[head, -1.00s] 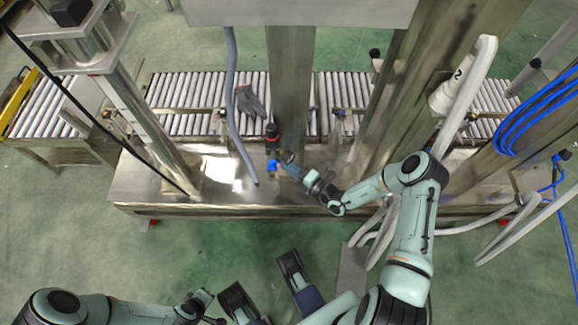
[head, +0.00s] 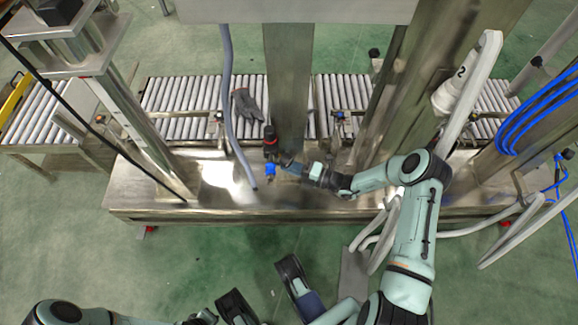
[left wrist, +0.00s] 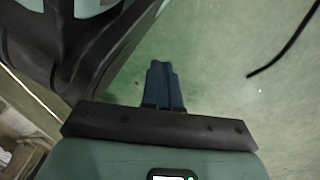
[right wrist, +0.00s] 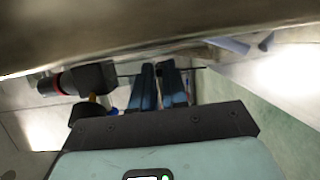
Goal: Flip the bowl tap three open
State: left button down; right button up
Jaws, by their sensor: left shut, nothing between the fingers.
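A small tap with a blue part (head: 270,169) stands on the steel bench below a black fitting with a red band (head: 270,134). In the right wrist view, a red-ended black fitting (right wrist: 58,82) and a bit of blue (right wrist: 112,112) show left of my fingers. My right gripper (head: 284,164) reaches in from the right, close beside the blue part; whether it touches is unclear. Its fingers (right wrist: 157,72) are slightly apart, with nothing clearly between them. My left gripper (left wrist: 164,68) is shut and empty over the floor, away from the bench. I cannot read any tap number.
A steel column (head: 289,85) rises just behind the tap. A grey hose (head: 229,100) hangs to its left. A roller conveyor (head: 180,94) with a grey glove (head: 246,104) runs behind the bench (head: 140,192). Open green floor (head: 190,260) lies in front.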

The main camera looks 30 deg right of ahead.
jog(key=shift+o, duration=1.2)
